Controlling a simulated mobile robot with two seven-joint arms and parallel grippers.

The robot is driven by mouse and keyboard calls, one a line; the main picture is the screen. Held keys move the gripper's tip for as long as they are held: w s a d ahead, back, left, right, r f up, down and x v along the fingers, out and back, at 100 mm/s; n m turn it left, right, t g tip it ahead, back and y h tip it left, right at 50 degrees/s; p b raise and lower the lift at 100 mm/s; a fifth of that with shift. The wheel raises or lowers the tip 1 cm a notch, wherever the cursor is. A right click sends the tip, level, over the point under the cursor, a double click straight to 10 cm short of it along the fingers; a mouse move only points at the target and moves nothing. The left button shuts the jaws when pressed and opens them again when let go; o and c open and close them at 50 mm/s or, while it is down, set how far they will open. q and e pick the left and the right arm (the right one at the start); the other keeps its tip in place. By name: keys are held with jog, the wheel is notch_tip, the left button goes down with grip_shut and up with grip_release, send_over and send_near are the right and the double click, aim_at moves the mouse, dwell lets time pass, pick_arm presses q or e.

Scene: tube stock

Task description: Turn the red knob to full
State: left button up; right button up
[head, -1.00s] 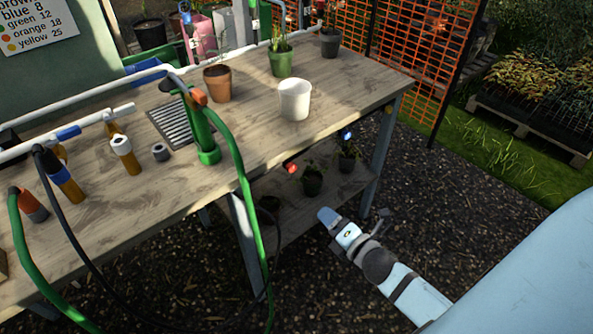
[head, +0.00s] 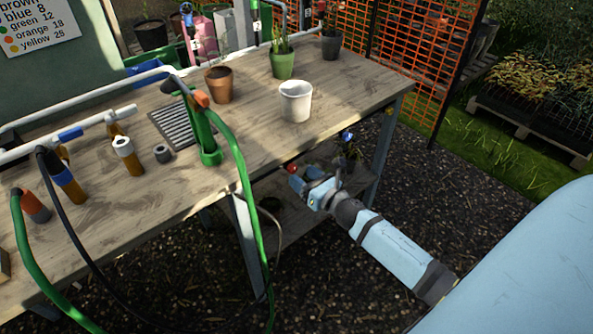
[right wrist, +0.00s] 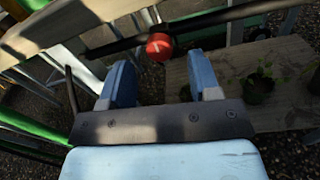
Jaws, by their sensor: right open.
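The red knob (right wrist: 160,47) sits on a dark bar under the bench edge. In the right wrist view it lies ahead of my right gripper (right wrist: 162,82), between the lines of its two blue fingers. The fingers are spread with nothing between them, and the knob appears just beyond their tips. In the head view the knob (head: 292,168) is a small red spot at the tip of my right gripper (head: 300,180), below the bench's front edge. I cannot tell whether they touch. My left gripper is not in view.
The wooden bench (head: 330,101) carries a white pot (head: 296,102), a terracotta pot (head: 220,86) and pipes. A green hose (head: 243,180) hangs over its front. A blue knob (head: 347,136) is right of the red one. Potted plants (right wrist: 258,86) stand on the lower shelf.

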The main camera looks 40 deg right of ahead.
aim_at(295, 170)
jog(key=shift+w+a, duration=0.2)
jog(key=shift+w, duration=1.35)
jog(key=c, duration=0.9)
